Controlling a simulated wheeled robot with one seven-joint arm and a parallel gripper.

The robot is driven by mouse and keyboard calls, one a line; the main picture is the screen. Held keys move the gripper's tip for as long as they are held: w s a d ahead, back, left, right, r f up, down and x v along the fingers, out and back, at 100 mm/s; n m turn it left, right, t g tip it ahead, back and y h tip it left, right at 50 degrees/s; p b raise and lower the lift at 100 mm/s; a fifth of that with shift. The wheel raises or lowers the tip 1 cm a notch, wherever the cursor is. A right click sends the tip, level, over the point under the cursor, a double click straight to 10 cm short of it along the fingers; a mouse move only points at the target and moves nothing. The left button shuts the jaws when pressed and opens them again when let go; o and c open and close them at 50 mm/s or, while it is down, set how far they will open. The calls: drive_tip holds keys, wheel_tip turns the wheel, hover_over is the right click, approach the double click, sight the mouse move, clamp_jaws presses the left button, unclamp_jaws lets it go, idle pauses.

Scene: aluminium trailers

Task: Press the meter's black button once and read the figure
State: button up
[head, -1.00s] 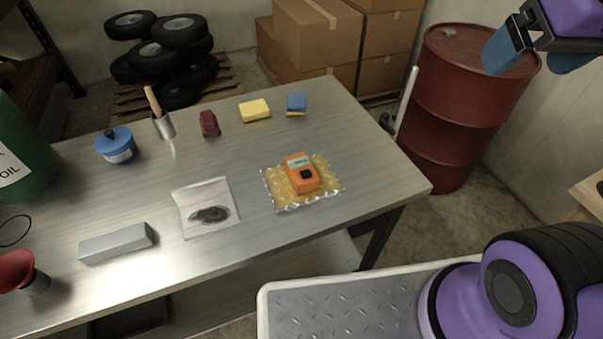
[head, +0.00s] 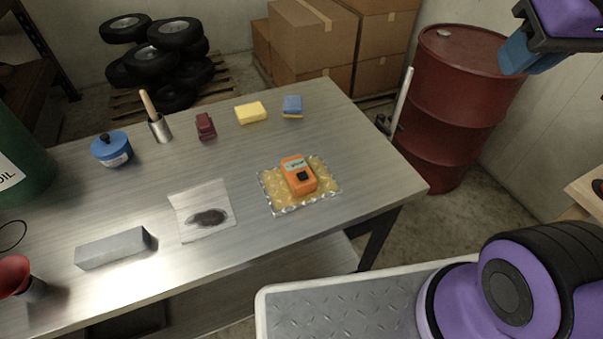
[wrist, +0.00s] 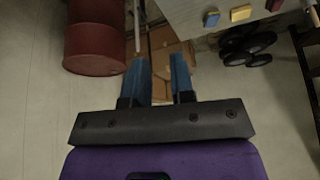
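The orange meter (head: 299,185) lies on a yellow bubble-wrap-like pad (head: 328,191) near the right end of the metal table. Its black button (head: 303,175) faces up, and a small pale display (head: 293,163) sits beyond it. The figure on the display is too small to read. My gripper (head: 516,55) is at the upper right in the head view, in front of the red drum, high and well to the right of the meter. In the wrist view its blue fingers (wrist: 160,77) are apart with nothing between them. The meter is not seen in the wrist view.
On the table (head: 330,120) are a paper with a dark smear (head: 190,198), a grey block (head: 112,248), a blue pot (head: 112,150), a yellow sponge (head: 250,112) and a blue sponge (head: 292,106). A red drum (head: 455,110) stands to the right. The space above the meter is clear.

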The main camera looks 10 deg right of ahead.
clamp_jaws()
idle(1.3)
